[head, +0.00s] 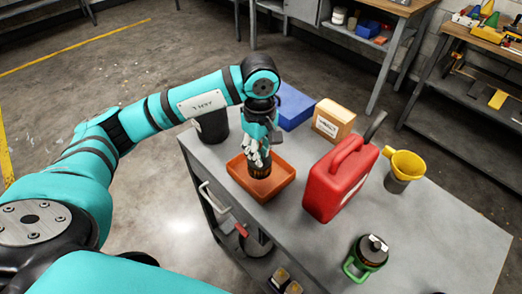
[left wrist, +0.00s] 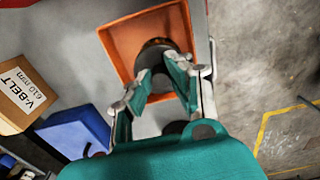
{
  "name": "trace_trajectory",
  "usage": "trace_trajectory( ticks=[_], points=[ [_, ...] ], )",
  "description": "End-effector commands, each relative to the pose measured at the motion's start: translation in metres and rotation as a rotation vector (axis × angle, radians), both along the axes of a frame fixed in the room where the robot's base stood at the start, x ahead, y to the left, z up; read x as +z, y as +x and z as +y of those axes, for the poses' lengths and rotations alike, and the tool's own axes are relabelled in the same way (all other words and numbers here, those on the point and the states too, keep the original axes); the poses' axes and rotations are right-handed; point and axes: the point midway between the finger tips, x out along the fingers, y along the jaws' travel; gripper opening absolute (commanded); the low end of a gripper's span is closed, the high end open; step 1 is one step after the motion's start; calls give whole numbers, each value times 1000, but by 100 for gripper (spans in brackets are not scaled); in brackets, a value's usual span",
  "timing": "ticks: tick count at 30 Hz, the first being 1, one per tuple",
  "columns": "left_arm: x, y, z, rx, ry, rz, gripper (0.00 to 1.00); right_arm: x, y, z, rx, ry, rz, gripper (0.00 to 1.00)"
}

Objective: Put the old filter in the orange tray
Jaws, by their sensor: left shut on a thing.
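The orange tray (head: 281,181) sits on the grey cart top (head: 420,215), left of the red jug. My left gripper (head: 259,160) points down over the tray and is shut on the old filter (head: 260,171), a dark round part. In the left wrist view the filter (left wrist: 155,50) shows between the fingertips, against the floor of the orange tray (left wrist: 124,38). The filter is inside the tray's outline; I cannot tell whether it touches the tray floor. My right gripper is not in view.
A red jug (head: 338,183), a yellow funnel on a grey cup (head: 403,167), and a dark can with a green handle (head: 368,253) stand on the cart. A cardboard box (head: 333,121), blue bin (head: 295,106) and black container (head: 212,126) are behind the tray.

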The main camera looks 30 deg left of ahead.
Motion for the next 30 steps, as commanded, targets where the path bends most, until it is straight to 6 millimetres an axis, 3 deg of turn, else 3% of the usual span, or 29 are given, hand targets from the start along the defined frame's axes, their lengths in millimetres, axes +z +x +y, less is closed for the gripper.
trace_trajectory(
  ticks=[7,14,26,27,30],
  points=[
    [-5,15,5,-1,0,2,0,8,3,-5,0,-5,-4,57],
    [-33,14,5,-1,0,2,0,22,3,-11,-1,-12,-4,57],
    [-42,14,5,-2,1,-1,0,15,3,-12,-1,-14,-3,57],
    [-40,15,5,-1,1,-1,24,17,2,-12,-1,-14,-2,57],
    [-40,14,5,-1,1,-1,37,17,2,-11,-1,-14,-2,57]
  ],
)
